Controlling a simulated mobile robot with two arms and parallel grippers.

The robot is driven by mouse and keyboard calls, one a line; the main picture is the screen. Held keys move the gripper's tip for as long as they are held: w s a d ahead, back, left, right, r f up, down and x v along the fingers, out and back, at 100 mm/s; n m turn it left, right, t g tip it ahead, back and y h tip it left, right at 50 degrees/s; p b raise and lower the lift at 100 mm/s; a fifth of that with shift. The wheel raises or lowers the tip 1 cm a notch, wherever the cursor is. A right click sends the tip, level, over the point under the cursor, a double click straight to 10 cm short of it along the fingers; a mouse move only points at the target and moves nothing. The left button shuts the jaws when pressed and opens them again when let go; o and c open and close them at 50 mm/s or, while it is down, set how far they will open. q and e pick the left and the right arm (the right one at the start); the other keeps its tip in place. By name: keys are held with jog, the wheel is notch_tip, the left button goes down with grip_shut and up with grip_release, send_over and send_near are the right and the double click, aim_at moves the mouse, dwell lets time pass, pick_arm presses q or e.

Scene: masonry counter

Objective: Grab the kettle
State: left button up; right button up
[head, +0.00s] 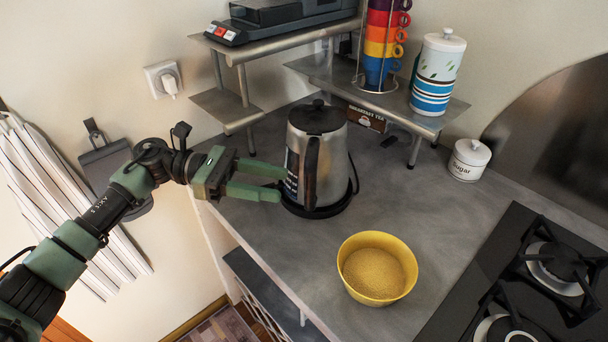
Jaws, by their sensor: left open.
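The kettle (331,160) is silver with a black lid and a black handle (311,168). It stands upright on its black base (318,211) on the grey counter. My left gripper (283,183) comes in from the left with its green fingers spread apart and pointing right at the kettle. The fingertips are close to the kettle's left side, near the handle. I cannot tell whether they touch it. Nothing shows between the fingers. My right gripper is out of view.
A yellow bowl (348,262) of grainy food stands in front of the kettle. Metal shelves (316,68) behind hold stacked cups (382,45) and a striped canister (436,75). A sugar jar (468,160) and a black stove (505,275) are at right. Bare counter (420,205) lies between.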

aim_at(310, 178)
pick_arm(q)
jog(key=shift+h, duration=0.5)
jog(key=d+p, duration=0.1)
jog(key=d, duration=0.1)
jog(key=d+p, duration=0.2)
jog(key=d, duration=0.1)
jog(key=d+r+p, duration=0.1)
jog(key=d, duration=0.1)
jog(key=shift+s+d+r, duration=0.1)
jog(key=shift+d, duration=0.05)
jog(key=shift+d+t, duration=0.2)
jog(key=shift+t, duration=0.1)
jog(key=shift+a, duration=0.1)
jog(key=c, duration=1)
jog(key=shift+r, duration=0.1)
